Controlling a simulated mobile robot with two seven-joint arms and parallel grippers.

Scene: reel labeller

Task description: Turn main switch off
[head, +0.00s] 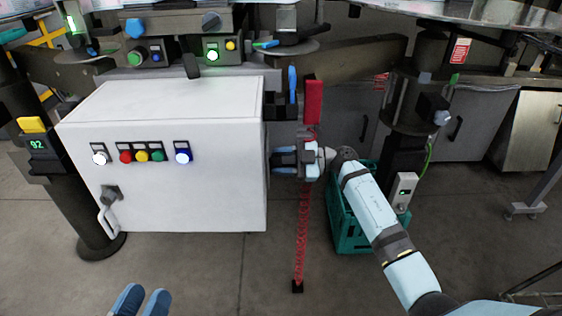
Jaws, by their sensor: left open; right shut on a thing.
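The white cabinet (185,195) stands at the left centre, with a row of lamps and buttons on its front. My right gripper (277,161) reaches in from the right. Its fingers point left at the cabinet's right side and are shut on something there. It appears to be the main switch, but the fingers hide it, so I cannot tell its position. My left gripper (142,301) shows only its two blue fingertips at the bottom edge. It is open and empty, in front of the cabinet.
A grey handle (110,194) is on the cabinet's front. A teal crate (345,222) stands on the floor behind my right arm. A panel with buttons and a knob (210,21) is above. The floor in front is clear.

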